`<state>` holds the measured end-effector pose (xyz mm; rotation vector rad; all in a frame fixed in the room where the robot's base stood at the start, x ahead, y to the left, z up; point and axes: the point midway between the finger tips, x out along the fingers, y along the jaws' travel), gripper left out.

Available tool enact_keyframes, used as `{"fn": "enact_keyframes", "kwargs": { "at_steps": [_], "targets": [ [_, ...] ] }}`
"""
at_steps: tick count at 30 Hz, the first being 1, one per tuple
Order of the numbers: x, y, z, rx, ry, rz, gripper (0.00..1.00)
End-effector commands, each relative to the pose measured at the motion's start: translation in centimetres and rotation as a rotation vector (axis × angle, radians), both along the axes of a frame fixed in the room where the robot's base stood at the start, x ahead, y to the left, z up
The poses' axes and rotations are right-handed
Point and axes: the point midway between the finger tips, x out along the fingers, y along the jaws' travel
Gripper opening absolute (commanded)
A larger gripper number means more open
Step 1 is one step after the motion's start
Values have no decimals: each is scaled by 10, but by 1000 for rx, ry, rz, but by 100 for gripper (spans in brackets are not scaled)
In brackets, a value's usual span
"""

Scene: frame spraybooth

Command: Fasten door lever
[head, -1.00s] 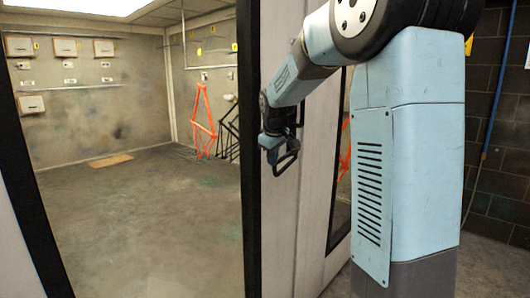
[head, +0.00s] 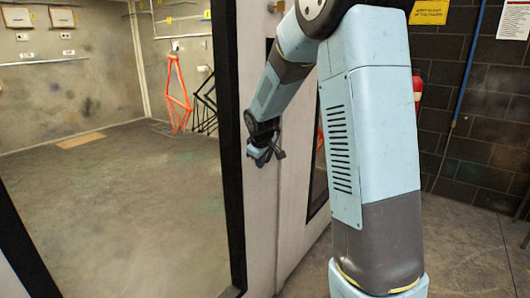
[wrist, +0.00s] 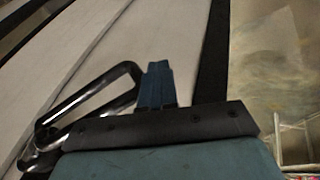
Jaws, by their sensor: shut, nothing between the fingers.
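The door lever (wrist: 85,95) is a shiny dark metal loop on the pale door panel. In the wrist view it lies left of my gripper (wrist: 157,75), close to the blue fingers; I cannot tell whether they touch it. The fingers are together with nothing between them. In the head view my gripper (head: 262,158) hangs in front of the pale panel (head: 292,215), just right of the black window frame. The lever is hard to make out there against the dark wrist.
A large window (head: 130,190) shows the booth inside, with an orange frame (head: 178,95) hanging at the back. A brick wall (head: 470,125) with a red extinguisher (head: 417,88) stands at the right. Bare floor (head: 470,240) lies at lower right.

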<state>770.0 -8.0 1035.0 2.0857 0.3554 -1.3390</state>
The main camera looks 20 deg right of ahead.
Motion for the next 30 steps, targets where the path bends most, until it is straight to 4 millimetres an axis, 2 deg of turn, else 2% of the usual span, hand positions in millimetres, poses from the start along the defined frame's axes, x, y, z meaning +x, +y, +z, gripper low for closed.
{"fn": "enact_keyframes", "kwargs": {
  "at_steps": [3, 12, 30],
  "targets": [
    [6, -9, -13, 0, 2, 0, 0],
    [18, -24, -31, 0, -1, 1, 0],
    [22, -29, -36, 0, -1, 4, 0]
  ]
}}
